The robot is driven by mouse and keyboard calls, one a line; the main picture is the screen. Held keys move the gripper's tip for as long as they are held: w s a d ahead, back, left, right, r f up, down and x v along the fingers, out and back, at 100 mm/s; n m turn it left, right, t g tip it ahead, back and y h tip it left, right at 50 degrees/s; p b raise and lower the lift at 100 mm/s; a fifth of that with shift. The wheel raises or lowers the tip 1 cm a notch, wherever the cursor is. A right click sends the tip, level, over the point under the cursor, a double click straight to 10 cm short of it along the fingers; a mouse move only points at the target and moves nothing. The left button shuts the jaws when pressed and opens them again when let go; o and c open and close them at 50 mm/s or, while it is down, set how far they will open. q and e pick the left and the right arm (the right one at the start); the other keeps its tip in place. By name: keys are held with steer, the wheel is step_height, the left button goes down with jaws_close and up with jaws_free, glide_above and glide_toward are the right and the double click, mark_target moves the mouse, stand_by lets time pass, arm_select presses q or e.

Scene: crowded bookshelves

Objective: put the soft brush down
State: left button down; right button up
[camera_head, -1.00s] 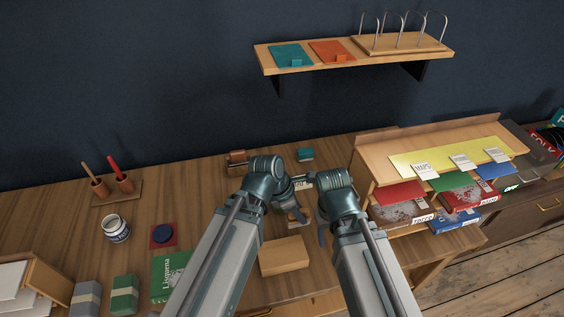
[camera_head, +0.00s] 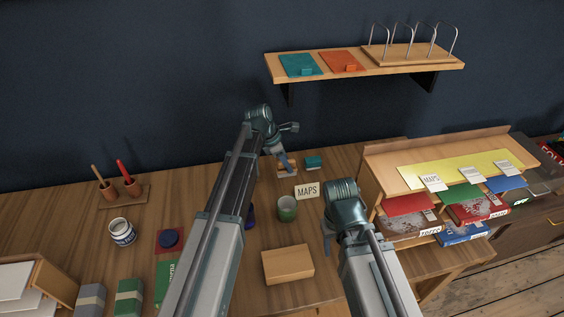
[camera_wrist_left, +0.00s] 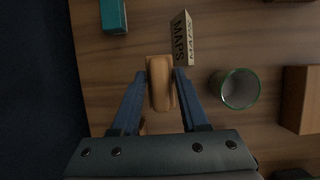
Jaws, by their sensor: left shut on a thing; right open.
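The soft brush (camera_wrist_left: 160,84), seen as a tan wooden block, is between the fingers of my left gripper (camera_wrist_left: 160,98) in the left wrist view. In the head view my left gripper (camera_head: 285,160) is at the back of the desk, shut on the brush (camera_head: 289,170), left of a small teal block (camera_head: 313,162). The brush is low over the desk top; I cannot tell whether it touches the wood. My right gripper (camera_head: 328,232) is open and empty, above the desk near the shelf unit.
A MAPS card (camera_head: 307,190) and a green-rimmed cup (camera_head: 287,208) stand just in front of my left gripper. A wooden block (camera_head: 287,264) lies nearer. The box-filled shelf unit (camera_head: 377,165) is at the right. Pots, a jar and books occupy the left.

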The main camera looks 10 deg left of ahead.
steer(key=shift+f+b, duration=0.8)
arm_select(q)
steer(key=w+a+f, duration=0.2)
steer(key=w+a, duration=0.1)
steer(key=w, duration=0.4)
steer(key=shift+f+b, duration=0.2)
steer(key=shift+b, duration=0.2)
arm_select(e)
steer(key=shift+f, duration=0.4)
arm_select(q)
steer(key=shift+w, duration=0.1)
step_height(320, 180, down, 5)
steer(key=b, duration=0.4)
steer(key=shift+r+b, duration=0.15)
steer(key=shift+b, duration=0.15)
arm_select(e)
step_height(320, 180, down, 5)
steer(key=shift+r, duration=0.2)
steer(key=shift+f, duration=0.15)
arm_select(q)
steer(key=shift+c, duration=2.1)
jaws_free()
